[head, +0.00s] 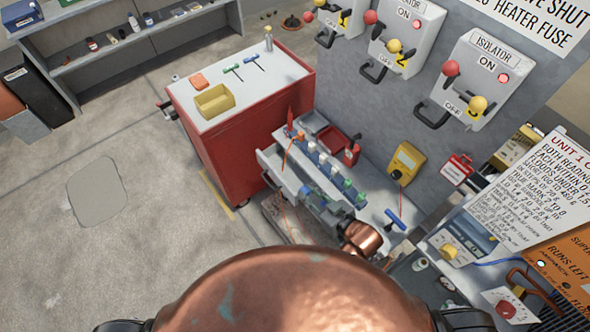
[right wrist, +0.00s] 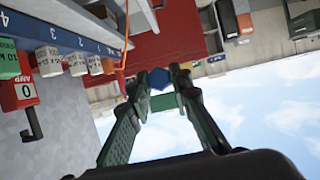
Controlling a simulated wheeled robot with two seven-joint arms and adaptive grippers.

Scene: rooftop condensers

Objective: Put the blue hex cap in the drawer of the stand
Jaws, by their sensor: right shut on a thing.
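The blue hex cap (right wrist: 158,78) shows between the fingertips of my right gripper (right wrist: 160,88) in the right wrist view. The gripper is shut on it. In the head view the right gripper (head: 311,197) reaches in over the front of the grey stand (head: 372,204), beside its drawer (head: 270,163). The drawer sticks out to the left and looks pulled open. Its inside is partly hidden by the gripper. I cannot clearly make out the cap in the head view. My left gripper is not in view.
A numbered blue rail with several white cylinders (right wrist: 48,60) runs along the stand. A red open box (head: 340,143) and a yellow meter (head: 405,160) are behind it. A red cabinet (head: 245,140) stands close on the left. The floor further left is clear.

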